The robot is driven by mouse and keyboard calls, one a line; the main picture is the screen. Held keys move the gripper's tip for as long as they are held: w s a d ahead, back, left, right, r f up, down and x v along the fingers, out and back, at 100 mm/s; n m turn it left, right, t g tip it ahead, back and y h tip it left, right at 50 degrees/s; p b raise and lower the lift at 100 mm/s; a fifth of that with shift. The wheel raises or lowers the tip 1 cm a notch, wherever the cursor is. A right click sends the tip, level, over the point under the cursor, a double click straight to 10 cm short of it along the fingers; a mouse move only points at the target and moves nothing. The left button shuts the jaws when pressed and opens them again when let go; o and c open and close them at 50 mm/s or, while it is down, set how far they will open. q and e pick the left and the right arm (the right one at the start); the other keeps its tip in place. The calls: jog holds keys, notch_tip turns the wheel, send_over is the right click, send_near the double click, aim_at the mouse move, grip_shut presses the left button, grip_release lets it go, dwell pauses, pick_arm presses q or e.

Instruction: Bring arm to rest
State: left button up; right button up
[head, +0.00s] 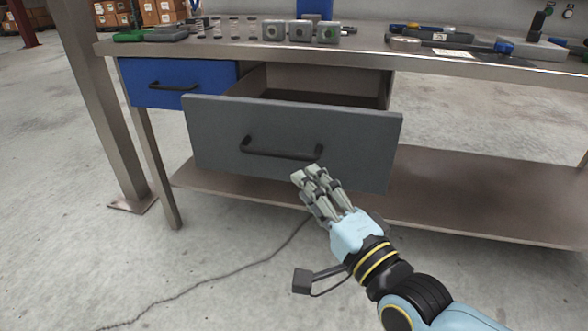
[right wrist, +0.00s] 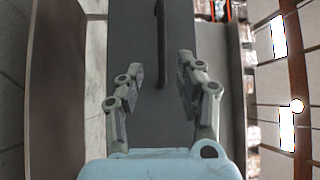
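My right gripper (head: 313,177) is in front of the grey drawer (head: 350,135), just below the right end of its black handle (head: 275,150). In the right wrist view its two fingers (right wrist: 161,72) stand apart with nothing between them. The handle (right wrist: 161,40) lies beyond the fingertips there, and the grey drawer front (right wrist: 130,30) fills the middle behind. The drawer is pulled out from the bench, and its visible interior looks empty. My left gripper is in neither view.
A metal workbench (head: 430,62) carries grey blocks (head: 300,31) and several tools. A closed blue drawer (head: 180,83) is left of the grey one. A low shelf (head: 480,195) runs beneath.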

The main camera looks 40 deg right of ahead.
jog(key=shift+s+a+f, duration=0.1)
jog(key=shift+s, duration=0.8)
jog(key=s+d+f+n+g+y+p, duration=0.1)
jog(key=s+f+n+g+p, duration=0.35)
jog(key=f, duration=0.95)
jog(key=s+d+f+n+g+p, duration=0.1)
jog(key=s+f+n+g, duration=0.2)
jog(key=s+f+g, duration=0.75)
jog(key=s+f+n+g, duration=0.1)
jog(key=s+f+n, duration=0.2)
jog(key=s+f, duration=0.2)
jog(key=s+d+f+n+g, duration=0.1)
jog(key=s+f+n, duration=0.2)
jog(key=s, duration=0.8)
jog(key=s+f+n+g+p, duration=0.1)
jog(key=s+f+n+g, duration=0.1)
jog(key=s+f+n, duration=0.2)
jog(key=s+f, duration=0.2)
jog(key=s, duration=0.2)
jog(key=shift+d+f+h, duration=0.3)
jog(key=shift+d+f, duration=0.1)
